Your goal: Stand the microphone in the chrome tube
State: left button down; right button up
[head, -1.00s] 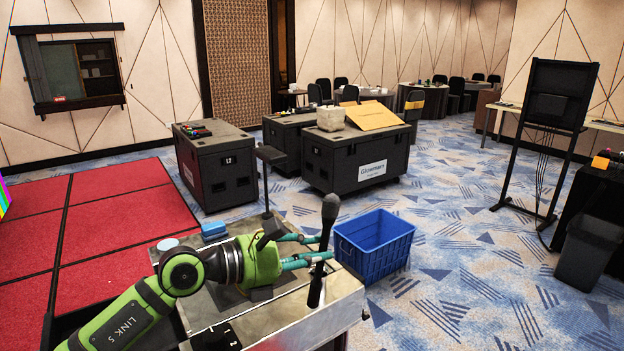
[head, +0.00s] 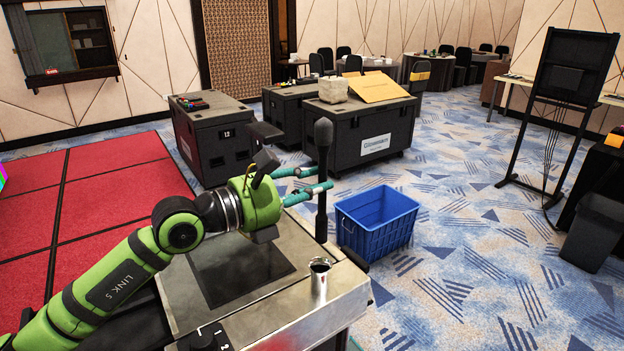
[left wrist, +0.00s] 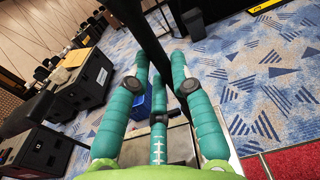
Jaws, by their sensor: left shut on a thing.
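The black microphone (head: 322,212) is held upright, head up, by my left gripper (head: 314,181). The teal fingers are shut on its handle. Its lower end shows just above the chrome tube in the picture, with a gap between them. The chrome tube (head: 320,286) stands upright on the metal-topped table (head: 265,318) near its right edge, its mouth open and visible. In the left wrist view the dark microphone (left wrist: 152,38) runs between the teal fingers (left wrist: 158,85). My right gripper is not in view.
A blue crate (head: 376,232) is on the carpet just right of the table. Black road cases (head: 365,145) stand behind it. A dark square panel (head: 238,270) lies flat on the table left of the tube. A black bin (head: 592,232) stands far right.

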pick_arm(q)
jog(key=shift+f+b, duration=3.6)
jog(key=shift+f, duration=1.25)
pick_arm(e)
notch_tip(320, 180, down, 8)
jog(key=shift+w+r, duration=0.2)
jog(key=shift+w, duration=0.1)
pick_arm(q)
jog(key=shift+f, duration=0.15)
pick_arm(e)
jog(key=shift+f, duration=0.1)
pick_arm(q)
jog(key=shift+f+b, duration=1)
jog(key=shift+f, duration=0.1)
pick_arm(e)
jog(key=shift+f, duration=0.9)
pick_arm(q)
jog(key=c, duration=1)
grip_release()
jog(key=shift+f, duration=0.1)
